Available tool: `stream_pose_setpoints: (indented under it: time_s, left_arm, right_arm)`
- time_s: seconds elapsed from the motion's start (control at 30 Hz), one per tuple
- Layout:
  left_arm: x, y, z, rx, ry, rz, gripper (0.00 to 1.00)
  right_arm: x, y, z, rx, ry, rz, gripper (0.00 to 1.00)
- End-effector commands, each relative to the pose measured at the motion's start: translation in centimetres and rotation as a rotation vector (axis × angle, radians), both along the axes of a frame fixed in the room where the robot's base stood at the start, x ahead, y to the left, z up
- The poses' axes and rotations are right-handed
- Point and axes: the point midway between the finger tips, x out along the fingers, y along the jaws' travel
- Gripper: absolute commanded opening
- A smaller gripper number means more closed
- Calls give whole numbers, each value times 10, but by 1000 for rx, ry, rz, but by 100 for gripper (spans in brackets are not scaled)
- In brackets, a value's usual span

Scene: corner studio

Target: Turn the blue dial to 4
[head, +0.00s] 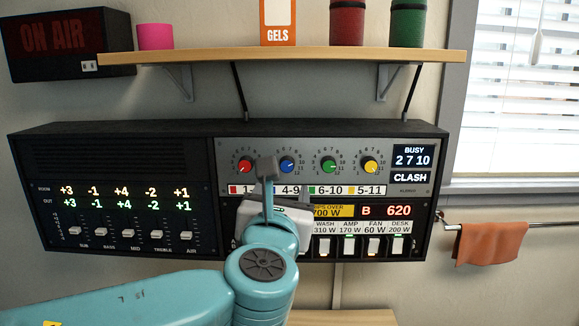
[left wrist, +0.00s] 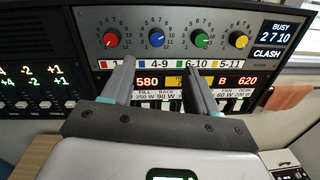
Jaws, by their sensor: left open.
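The blue dial (head: 288,165) is second from the left in a row of red, blue, green and yellow dials on the grey panel. In the left wrist view the blue dial (left wrist: 157,39) shows whole, with small numbers around it; I cannot read its setting surely. A blue-marked label "4-9" (left wrist: 160,65) is below it. My left gripper (head: 267,168) is just left of the blue dial in the head view. Its fingers (left wrist: 160,78) are apart and empty in the left wrist view, below the dial and not around it. My right gripper is not in view.
The red dial (head: 245,165), green dial (head: 328,166) and yellow dial (head: 371,167) are close by. A screen (head: 411,161) reads "BUSY 2 7 10" and "CLASH". Lit switches (head: 373,246) are below. A wooden shelf (head: 290,57) juts out above the panel.

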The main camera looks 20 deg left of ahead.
Motion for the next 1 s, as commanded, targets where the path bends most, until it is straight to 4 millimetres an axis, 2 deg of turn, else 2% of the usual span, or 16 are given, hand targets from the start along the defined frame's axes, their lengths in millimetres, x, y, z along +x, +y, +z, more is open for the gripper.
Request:
stream_pose_setpoints:
  time_s: [0.03,0.3,0.5,0.7,0.93,0.97,1.0]
  left_arm:
    - [13,5,1,0,4,7,59]
    - [77,18,2,0,5,1,59]
    - [110,25,1,-2,4,-1,59]
    - [122,29,-1,-2,3,-3,59]
    - [123,29,-1,-3,3,-4,59]
    - [123,29,-1,-3,3,-4,52]
    - [123,29,-1,-3,3,-3,39]
  right_arm:
    - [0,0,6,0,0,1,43]
    - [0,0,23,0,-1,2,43]
    - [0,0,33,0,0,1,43]
    - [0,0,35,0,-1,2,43]
    - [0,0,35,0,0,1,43]
    - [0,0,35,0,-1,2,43]
    - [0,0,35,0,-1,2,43]
